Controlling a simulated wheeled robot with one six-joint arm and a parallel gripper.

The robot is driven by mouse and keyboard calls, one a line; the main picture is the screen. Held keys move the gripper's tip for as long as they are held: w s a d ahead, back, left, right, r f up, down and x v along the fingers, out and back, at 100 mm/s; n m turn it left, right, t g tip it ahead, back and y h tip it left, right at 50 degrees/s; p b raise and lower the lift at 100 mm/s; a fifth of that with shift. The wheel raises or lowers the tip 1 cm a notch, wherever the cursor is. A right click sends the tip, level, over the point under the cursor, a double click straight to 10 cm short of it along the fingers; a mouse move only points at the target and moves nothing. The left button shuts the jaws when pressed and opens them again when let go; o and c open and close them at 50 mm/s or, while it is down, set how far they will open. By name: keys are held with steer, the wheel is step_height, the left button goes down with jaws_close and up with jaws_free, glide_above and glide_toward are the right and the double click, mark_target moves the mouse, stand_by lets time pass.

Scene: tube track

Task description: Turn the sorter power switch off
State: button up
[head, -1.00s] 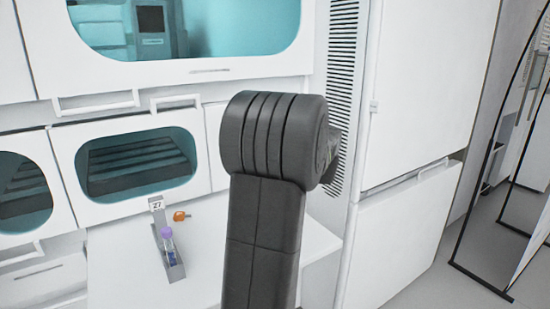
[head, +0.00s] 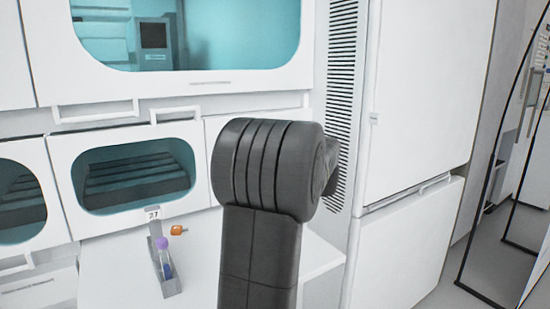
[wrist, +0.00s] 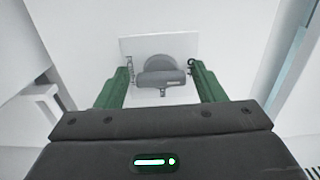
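In the wrist view a grey rotary switch (wrist: 161,78) with a crosswise handle sits on a pale rectangular plate (wrist: 133,46) on a white surface. My gripper (wrist: 161,88) is open, with one green finger on each side of the handle. There are gaps between the fingers and the handle ends, though the left one looks small. I cannot tell whether the fingertips reach the handle's depth. In the head view my arm hides the gripper, and the switch is not visible.
A grey tube holder (head: 166,284) with a purple-capped tube (head: 163,247) stands on the white worktop (head: 120,275). A small orange item (head: 178,230) lies beside it. White cabinets with teal windows stand behind; a tall white cabinet (head: 425,90) stands to the right.

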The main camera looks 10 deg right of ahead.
steer(key=shift+o, duration=0.3)
steer(key=shift+s, duration=0.1)
steer(key=p+v, duration=0.2)
steer(key=v, duration=1.1)
steer(key=shift+s, duration=0.35)
steer(key=shift+w+d, duration=0.1)
steer(key=b+x, duration=0.1)
steer(key=x, duration=1.2)
steer(key=shift+w+b, duration=0.35)
steer(key=shift+b, duration=0.05)
steer(key=shift+s, duration=0.1)
